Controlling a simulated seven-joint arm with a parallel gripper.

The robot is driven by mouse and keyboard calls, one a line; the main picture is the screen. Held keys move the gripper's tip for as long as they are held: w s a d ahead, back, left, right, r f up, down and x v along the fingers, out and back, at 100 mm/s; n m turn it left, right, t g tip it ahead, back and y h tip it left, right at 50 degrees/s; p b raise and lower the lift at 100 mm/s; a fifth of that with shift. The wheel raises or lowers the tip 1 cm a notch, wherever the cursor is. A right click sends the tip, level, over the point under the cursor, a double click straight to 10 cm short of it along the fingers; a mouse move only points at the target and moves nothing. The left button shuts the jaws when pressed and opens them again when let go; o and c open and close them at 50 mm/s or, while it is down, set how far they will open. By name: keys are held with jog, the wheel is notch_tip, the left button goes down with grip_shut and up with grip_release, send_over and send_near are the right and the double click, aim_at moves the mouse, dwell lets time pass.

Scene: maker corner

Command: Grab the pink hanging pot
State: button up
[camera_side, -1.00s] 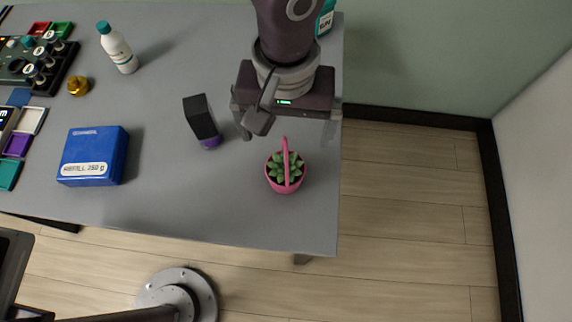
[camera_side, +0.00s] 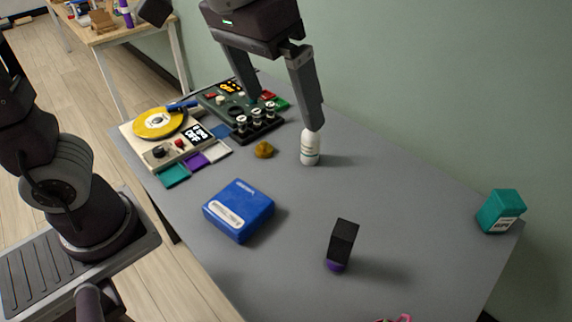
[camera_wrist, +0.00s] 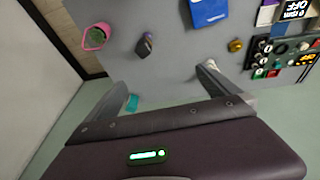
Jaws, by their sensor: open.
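The pink hanging pot (camera_side: 400,319) is almost wholly cut off by the bottom edge of the side view; only a bit of pink shows. In the wrist view the pot (camera_wrist: 96,38) stands near the table edge at upper left, away from my fingers. My gripper (camera_side: 283,114) is open and empty, raised over the back of the table. In the side view one finger overlaps the top of the white bottle (camera_side: 310,152); I cannot tell whether they touch. In the wrist view the two fingers are wide apart (camera_wrist: 163,80).
A black-and-purple item (camera_side: 342,240) and a blue box (camera_side: 240,210) stand on the grey table. A teal box (camera_side: 500,212) is at the right edge. A brass knob (camera_side: 264,150) and control panels (camera_side: 165,135) lie at the back left.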

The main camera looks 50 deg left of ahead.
jog(key=s+a+t, duration=0.1)
jog(key=s+a, duration=0.3)
jog(key=a, duration=0.1)
jog(key=shift+s+a+r, duration=0.15)
jog(key=shift+s+a, duration=0.15)
jog(key=shift+s, duration=0.05)
jog(key=shift+t+y, duration=0.6)
jog(key=shift+t, duration=0.1)
jog(key=s+a+f, duration=0.1)
jog(key=s, duration=0.1)
jog(key=s+a+f, duration=0.1)
jog(key=s+a, duration=0.1)
jog(key=s+a+f, duration=0.1)
jog(key=s+a, duration=0.1)
jog(key=s, duration=0.1)
jog(key=shift+f, duration=0.15)
jog(key=shift+c, duration=0.4)
jog(key=shift+s+f, duration=0.25)
jog(key=shift+c, duration=0.4)
